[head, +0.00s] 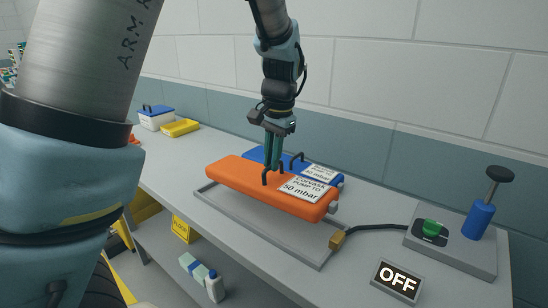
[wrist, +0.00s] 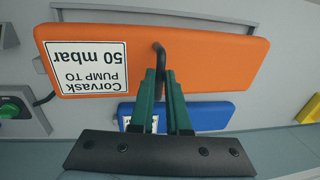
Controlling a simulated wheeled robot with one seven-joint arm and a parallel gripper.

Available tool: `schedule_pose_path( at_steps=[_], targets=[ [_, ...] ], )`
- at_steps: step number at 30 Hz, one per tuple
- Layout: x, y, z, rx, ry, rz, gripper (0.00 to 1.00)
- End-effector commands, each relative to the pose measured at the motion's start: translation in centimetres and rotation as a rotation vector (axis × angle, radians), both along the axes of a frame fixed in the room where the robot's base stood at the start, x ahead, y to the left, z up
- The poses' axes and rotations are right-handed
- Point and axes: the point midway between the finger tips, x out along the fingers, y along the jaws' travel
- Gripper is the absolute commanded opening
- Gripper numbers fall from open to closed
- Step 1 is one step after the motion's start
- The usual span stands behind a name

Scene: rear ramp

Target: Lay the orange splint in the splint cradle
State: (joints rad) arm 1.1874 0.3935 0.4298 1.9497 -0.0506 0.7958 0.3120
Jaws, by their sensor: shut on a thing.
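The orange splint (head: 240,178) is a long flat padded block with a dark handle and a white label reading "Corvask, pump to 50 mbar". My gripper (head: 271,170) is shut on its handle; the splint also shows in the wrist view (wrist: 215,52). The splint is over the splint cradle (head: 215,200), a shallow grey tray with a raised rim. A brass-coloured connector (head: 338,239) with a black hose is at the cradle's right end.
A blue splint (head: 255,153) lies just behind, partly hidden; it also shows in the wrist view (wrist: 205,116). At right are a grey pump unit (head: 470,250) with a green button (head: 431,227) and an "OFF" sign (head: 397,281). A yellow tray (head: 181,128) and white box (head: 155,120) stand far left.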

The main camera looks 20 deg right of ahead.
Motion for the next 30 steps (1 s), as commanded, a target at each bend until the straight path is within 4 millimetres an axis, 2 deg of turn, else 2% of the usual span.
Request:
schedule_pose_path(
  at_steps=[15,30],
  targets=[
    [0.0,0.0,-3.6,-0.001,0.000,0.000,0.00],
    [0.0,0.0,-3.9,-0.002,-0.001,0.000,0.00]
  ],
)
